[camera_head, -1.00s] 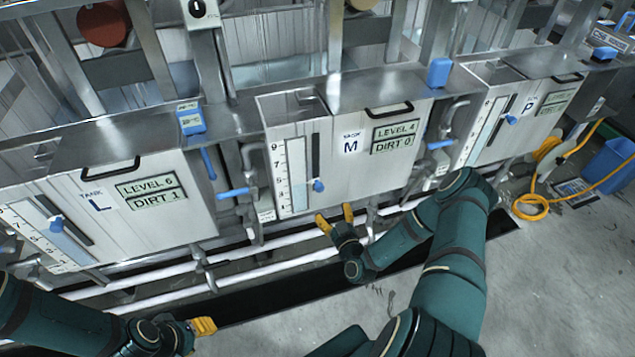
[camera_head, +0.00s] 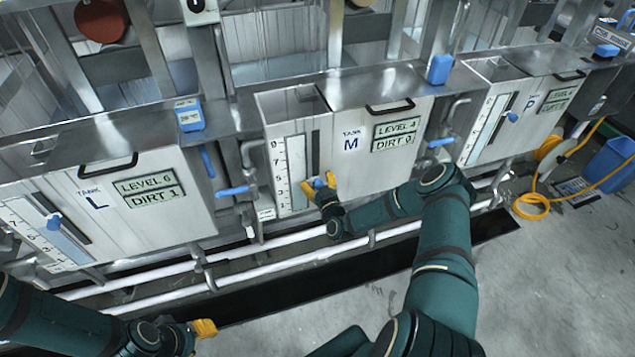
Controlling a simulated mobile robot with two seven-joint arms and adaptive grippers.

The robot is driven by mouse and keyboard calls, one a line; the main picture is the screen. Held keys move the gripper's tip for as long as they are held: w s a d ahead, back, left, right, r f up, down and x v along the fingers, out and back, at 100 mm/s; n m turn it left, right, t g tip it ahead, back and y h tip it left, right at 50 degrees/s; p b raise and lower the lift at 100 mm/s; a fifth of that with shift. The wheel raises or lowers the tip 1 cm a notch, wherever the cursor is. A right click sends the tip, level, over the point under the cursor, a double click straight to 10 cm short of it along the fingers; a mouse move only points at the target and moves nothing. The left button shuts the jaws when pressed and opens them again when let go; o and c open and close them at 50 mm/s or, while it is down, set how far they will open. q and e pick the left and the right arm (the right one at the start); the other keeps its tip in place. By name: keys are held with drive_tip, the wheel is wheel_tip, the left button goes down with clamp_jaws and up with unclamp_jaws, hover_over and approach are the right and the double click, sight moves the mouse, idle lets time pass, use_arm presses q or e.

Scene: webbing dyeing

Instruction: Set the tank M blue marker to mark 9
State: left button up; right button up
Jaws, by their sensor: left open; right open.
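Tank M (camera_head: 378,165) is a metal tank in the middle, with labels reading LEVEL 4 and DIRT 0. Its white scale (camera_head: 283,175) has numbers up to 9 at the top, beside a dark vertical slot (camera_head: 315,150). The blue marker (camera_head: 318,183) sits low on this slot, partly hidden by my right gripper. My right gripper (camera_head: 319,186) is open, its yellow fingertips at the marker, one on each side; I cannot tell whether they touch it. My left gripper (camera_head: 205,328) is at the lower left, open and empty, away from the tanks.
Tank L (camera_head: 130,215) stands left and tank P (camera_head: 525,110) right, each with its own blue marker. Blue-handled valves (camera_head: 232,190) and white pipes (camera_head: 270,248) run beside and below the tanks. A yellow hose (camera_head: 535,205) lies on the floor at right.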

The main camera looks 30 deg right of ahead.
sight(315, 135)
clamp_jaws()
wheel_tip(315, 135, up, 16)
drive_tip(key=p, duration=0.8)
drive_tip(key=shift+r, duration=0.15)
drive_tip(key=shift+r+p, duration=0.4)
drive_tip(key=shift+r, duration=0.3)
unclamp_jaws()
drive_tip(key=shift+s+r, duration=0.1)
drive_tip(key=shift+r, duration=0.05)
